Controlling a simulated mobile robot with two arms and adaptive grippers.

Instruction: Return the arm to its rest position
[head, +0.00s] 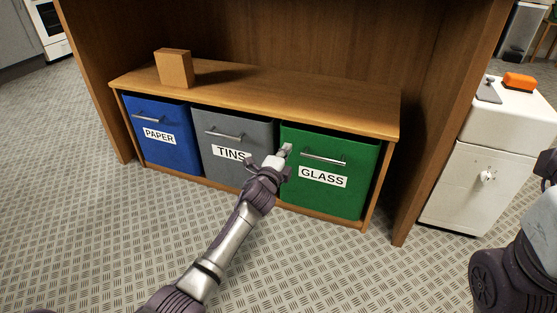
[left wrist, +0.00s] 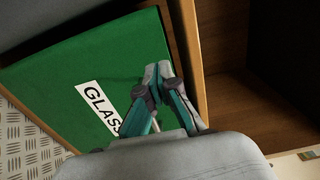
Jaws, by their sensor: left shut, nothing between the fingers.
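My left arm reaches up from the bottom of the head view. Its gripper (head: 285,150) is shut and empty, in front of the bins by the left part of the green GLASS bin (head: 335,195). In the left wrist view the shut fingers (left wrist: 160,70) show against the green bin front (left wrist: 90,60), beside its GLASS label. I cannot tell whether the fingers touch the bin. Part of my right arm shows at the right edge of the head view; its fingers are not visible.
The blue PAPER bin (head: 160,145) and grey TINS bin (head: 222,130) stand left of the green one, under a wooden shelf (head: 290,97). A brown box (head: 175,68) stands on the shelf. A white cabinet (head: 465,185) with an orange object (head: 518,81) is at right. Open floor lies in front.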

